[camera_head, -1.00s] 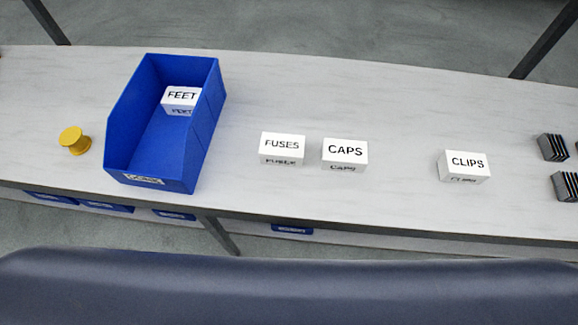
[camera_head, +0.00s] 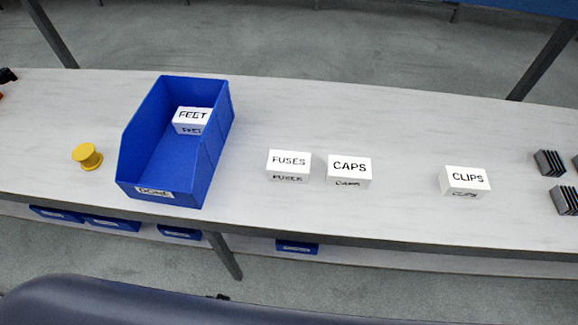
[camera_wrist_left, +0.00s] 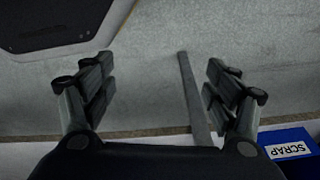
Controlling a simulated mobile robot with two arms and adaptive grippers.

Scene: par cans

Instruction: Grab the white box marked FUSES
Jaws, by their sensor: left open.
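The white box marked FUSES (camera_head: 288,165) stands on the bench, right of the blue bin and just left of the CAPS box. My left gripper (camera_wrist_left: 158,85) shows in the left wrist view, open with nothing between its fingers, over grey floor. The FUSES box is not in the left wrist view, and neither gripper shows in the head view.
The white CAPS box (camera_head: 349,171) and CLIPS box (camera_head: 465,181) stand farther right. The blue bin (camera_head: 208,165) holds a FEET box (camera_head: 192,120). A yellow spool (camera_head: 87,156) lies left of it. A blue SCRAP bin (camera_wrist_left: 294,143) shows in the left wrist view.

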